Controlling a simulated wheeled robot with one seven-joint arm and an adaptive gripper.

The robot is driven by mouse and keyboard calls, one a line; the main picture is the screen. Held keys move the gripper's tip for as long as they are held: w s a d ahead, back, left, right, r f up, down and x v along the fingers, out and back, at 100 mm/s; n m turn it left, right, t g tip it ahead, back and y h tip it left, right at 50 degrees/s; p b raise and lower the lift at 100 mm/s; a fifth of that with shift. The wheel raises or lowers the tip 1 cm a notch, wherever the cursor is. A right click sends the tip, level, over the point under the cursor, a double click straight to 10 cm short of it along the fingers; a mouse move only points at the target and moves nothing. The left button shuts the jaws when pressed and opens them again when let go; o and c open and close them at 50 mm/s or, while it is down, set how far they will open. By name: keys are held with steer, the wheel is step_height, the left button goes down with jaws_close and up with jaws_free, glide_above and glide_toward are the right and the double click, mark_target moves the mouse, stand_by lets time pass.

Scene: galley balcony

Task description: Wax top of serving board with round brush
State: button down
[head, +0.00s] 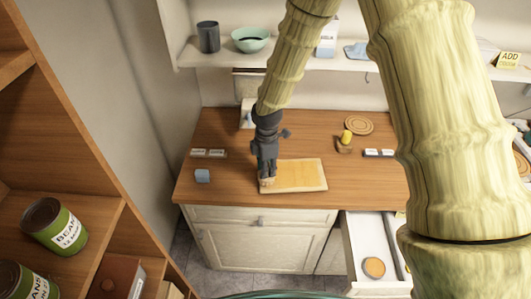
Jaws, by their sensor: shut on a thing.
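The serving board (300,176) is a pale wooden rectangle with a yellower inner area, lying flat on the wooden counter near its front edge. My gripper (267,178) points down at the board's left end. It is shut on a small pale brownish thing, most likely the round brush (267,184), at or just above the board's left edge. The gripper hides much of the brush, and I cannot tell if its bristles touch the board.
The drawer (366,250) below the counter's right part is open, with a round tan thing (374,267) in it. Bean cans (54,226) stand on shelves at left.

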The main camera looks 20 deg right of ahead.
steer(key=shift+s+r+p, duration=0.2)
steer(key=shift+r+p, duration=0.3)
steer(key=shift+r, duration=0.5)
step_height(320, 180, up, 2)
steer(key=shift+w+r+p, duration=0.1)
steer(key=shift+w+p, duration=0.05)
steer(key=shift+p, duration=0.65)
steer(key=shift+r+p, duration=0.55)
steer(key=shift+r, duration=0.2)
steer(key=shift+f+b, duration=0.3)
steer(key=shift+b, duration=0.7)
steer(key=shift+f+b, duration=0.1)
steer(key=shift+b, duration=1.15)
steer(key=b, duration=0.3)
steer(key=shift+r, duration=0.25)
steer(key=shift+f, duration=0.1)
